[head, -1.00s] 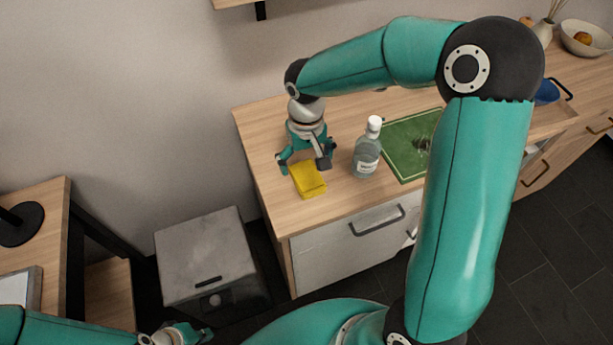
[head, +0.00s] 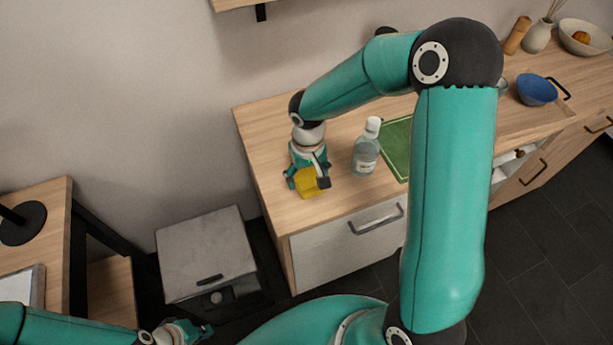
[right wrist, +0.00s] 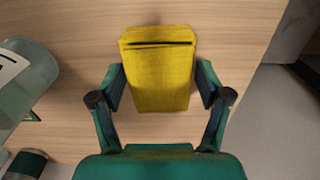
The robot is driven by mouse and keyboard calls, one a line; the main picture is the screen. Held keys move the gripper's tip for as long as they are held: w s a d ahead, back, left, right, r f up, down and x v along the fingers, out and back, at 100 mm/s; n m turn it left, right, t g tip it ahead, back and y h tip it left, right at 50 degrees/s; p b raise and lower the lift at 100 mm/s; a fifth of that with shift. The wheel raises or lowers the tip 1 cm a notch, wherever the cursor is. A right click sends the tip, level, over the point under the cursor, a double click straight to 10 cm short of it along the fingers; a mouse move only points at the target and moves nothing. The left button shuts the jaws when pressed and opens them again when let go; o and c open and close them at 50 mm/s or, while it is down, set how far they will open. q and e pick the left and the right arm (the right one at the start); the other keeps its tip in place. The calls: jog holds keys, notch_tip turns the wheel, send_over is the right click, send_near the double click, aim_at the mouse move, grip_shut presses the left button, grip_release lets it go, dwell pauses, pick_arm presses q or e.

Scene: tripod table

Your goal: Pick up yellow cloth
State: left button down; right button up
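The yellow cloth (head: 311,186) lies folded on the wooden counter near its left end, partly hidden by my right gripper in the head view. In the right wrist view the cloth (right wrist: 160,75) sits between the two fingers of my right gripper (right wrist: 161,88), with a small gap on each side. My right gripper (head: 307,181) is open, low over the cloth and pointing down. My left gripper (head: 195,331) is at the bottom left of the head view, away from the counter; its finger state is unclear.
A clear bottle with a white cap (head: 366,148) stands just right of the cloth. A green board (head: 397,147) lies behind my right arm. A blue bowl (head: 536,90) is further right. A grey bin (head: 205,255) stands left of the counter.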

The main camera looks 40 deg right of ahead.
aim_at(307, 177)
jog(key=c, duration=0.5)
jog(key=shift+r, duration=0.15)
notch_tip(307, 177, up, 20)
jog(key=shift+f+b, duration=0.1)
jog(key=shift+b, duration=0.25)
jog(key=o, duration=0.4)
jog(key=shift+c, duration=0.2)
jog(key=c, duration=0.4)
jog(key=shift+o, duration=0.2)
jog(key=shift+f, duration=0.1)
